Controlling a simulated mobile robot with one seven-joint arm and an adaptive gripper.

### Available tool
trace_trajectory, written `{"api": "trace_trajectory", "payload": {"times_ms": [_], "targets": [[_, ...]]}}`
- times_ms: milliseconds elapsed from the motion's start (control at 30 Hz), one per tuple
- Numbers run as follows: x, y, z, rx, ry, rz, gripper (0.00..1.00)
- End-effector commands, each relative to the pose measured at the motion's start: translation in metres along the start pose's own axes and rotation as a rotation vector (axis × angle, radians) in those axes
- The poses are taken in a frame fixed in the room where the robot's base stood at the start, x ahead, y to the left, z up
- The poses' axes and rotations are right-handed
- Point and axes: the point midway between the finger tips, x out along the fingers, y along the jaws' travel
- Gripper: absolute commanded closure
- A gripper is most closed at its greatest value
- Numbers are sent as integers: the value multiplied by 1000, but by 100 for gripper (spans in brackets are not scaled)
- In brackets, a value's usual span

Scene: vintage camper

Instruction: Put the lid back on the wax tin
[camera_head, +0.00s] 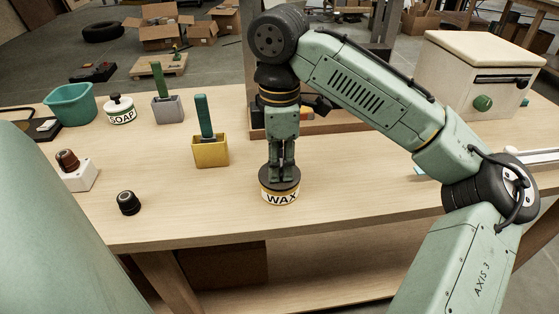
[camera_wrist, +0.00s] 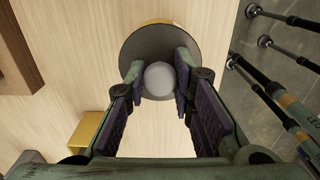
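The wax tin (camera_head: 281,197) stands upright near the front edge of the workbench, its white WAX label facing the body camera. Its dark round lid (camera_head: 293,183) is at the tin's top; the wrist view shows the lid (camera_wrist: 146,48) with a pale round knob (camera_wrist: 159,80). A bit of yellow rim shows past the lid's far edge in the wrist view. I cannot tell whether the lid is fully seated. My gripper (camera_head: 281,176) points straight down over the tin. Its fingertips (camera_wrist: 160,75) are closed against both sides of the knob.
A yellow box (camera_head: 210,151) with a green-handled tool stands left of the tin. A cream cabinet (camera_head: 464,80) stands at back right.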

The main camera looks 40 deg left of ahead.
Motion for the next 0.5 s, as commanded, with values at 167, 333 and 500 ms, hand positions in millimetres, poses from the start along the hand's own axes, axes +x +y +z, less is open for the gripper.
{"api": "trace_trajectory", "payload": {"times_ms": [167, 333, 500], "targets": [[0, 0, 0, 0, 0, 0, 66], [0, 0, 0, 0, 0, 0, 54], [0, 0, 0, 0, 0, 0, 54]]}}
